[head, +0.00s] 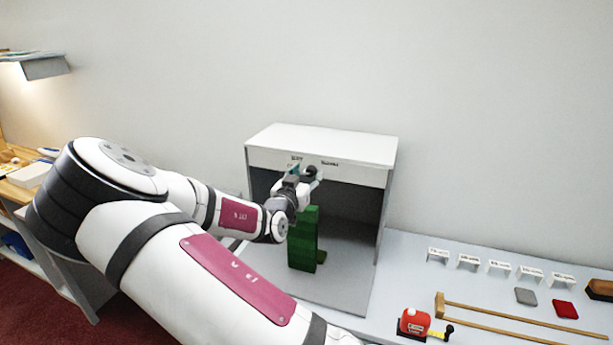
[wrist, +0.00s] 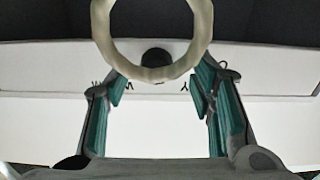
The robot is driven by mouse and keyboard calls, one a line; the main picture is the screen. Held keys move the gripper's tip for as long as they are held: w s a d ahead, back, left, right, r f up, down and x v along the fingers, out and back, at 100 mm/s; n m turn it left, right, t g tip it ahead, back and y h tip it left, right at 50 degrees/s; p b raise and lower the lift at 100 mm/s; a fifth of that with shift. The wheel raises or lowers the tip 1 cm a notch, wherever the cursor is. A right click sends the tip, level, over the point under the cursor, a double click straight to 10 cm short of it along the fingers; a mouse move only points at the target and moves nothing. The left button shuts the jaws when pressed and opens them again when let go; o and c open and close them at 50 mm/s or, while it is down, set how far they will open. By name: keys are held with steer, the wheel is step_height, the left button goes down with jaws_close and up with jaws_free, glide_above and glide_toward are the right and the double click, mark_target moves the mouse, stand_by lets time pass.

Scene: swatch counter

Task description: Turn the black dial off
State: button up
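The black dial (head: 311,169) is on the upper front panel of the white booth (head: 345,150). In the wrist view the dial (wrist: 155,56) is a dark round shape, partly covered by a pale ring. My gripper (head: 305,175) is at the panel, right by the dial. In the wrist view its teal-padded fingers (wrist: 158,86) stand apart, one on each side of the dial, with no object clearly gripped. Whether they touch the dial is unclear. The dial's setting is not readable, and small labels beside it are too small to read.
A pale ring (wrist: 104,40) crosses the wrist view; what it belongs to is unclear. Green upright blocks (head: 303,240) stand in the booth under my gripper. On the counter at right are a red tape measure (head: 414,322), a wooden frame (head: 500,318), swatches and several label cards.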

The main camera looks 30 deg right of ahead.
steer(key=v, duration=1.2)
steer(key=shift+f, duration=0.1)
stand_by(0.4)
